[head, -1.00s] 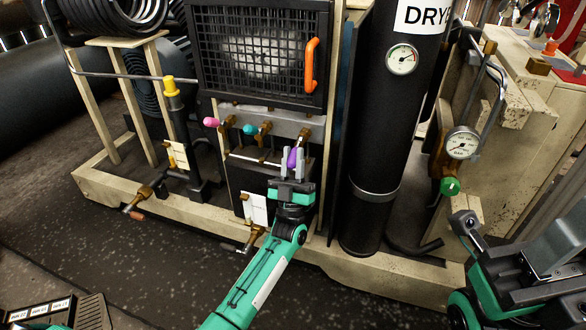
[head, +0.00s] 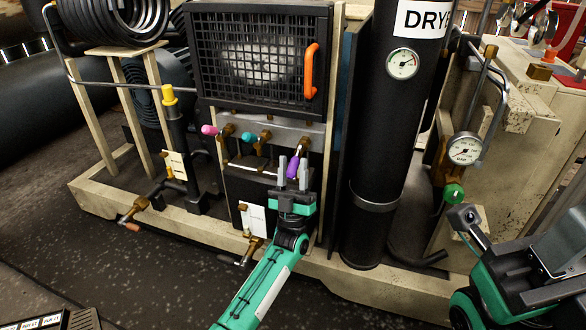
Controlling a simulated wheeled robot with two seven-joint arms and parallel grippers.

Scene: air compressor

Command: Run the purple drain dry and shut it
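The purple drain handle (head: 293,168) sits on a brass valve at the right end of a row of three below the mesh cabinet. My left gripper (head: 292,164) points up at it from below, with its two grey fingers apart, one on each side of the handle in the picture. A gap shows between fingers and handle, so the gripper looks open; I cannot tell whether a finger touches it. The drain's outlet and any water are not clear to see.
Pink (head: 209,130) and teal (head: 248,137) handles are left of the purple one. An orange handle (head: 311,71) is on the mesh cabinet (head: 257,58) above. The black dryer cylinder (head: 375,150) stands close on the right. A beige base rail (head: 340,275) runs below.

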